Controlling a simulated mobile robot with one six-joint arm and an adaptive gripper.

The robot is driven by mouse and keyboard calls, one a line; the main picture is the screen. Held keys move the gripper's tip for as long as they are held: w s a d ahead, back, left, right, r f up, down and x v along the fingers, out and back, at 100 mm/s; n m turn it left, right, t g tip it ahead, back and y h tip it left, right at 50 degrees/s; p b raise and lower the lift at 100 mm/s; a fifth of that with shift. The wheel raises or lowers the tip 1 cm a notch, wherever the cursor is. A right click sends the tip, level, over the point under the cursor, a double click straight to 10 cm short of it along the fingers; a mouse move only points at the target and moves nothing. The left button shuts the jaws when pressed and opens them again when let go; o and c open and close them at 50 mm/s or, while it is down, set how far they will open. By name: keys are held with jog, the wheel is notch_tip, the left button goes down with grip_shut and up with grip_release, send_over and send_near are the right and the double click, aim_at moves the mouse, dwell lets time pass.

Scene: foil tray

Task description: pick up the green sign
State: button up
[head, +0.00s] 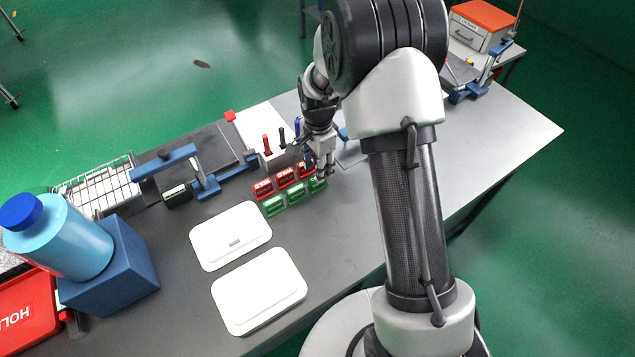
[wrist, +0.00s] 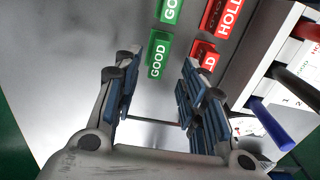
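Three small green signs stand in a row on the grey bench in the head view: a left one (head: 272,206), a middle one (head: 297,193) and a right one (head: 317,185). My gripper (head: 326,172) is low over the right one and partly covers it. In the wrist view, my gripper (wrist: 157,62) is open. One green sign (wrist: 159,54) reading GOOD shows between and just beyond the fingertips, with no visible grip on it. Another green sign (wrist: 170,10) is cut by the top edge.
Red signs (head: 263,188) stand in a row right behind the green ones; one red sign (wrist: 204,56) is close to my right finger. A white pen holder with markers (head: 267,145) is behind. White lids (head: 258,291) lie in front left. The bench (head: 345,225) right of the signs is clear.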

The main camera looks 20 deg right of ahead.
notch_tip(320, 180, down, 5)
jog(key=shift+s+r+b, duration=0.1)
jog(key=shift+b, duration=0.7)
jog(key=shift+c, duration=0.3)
grip_shut()
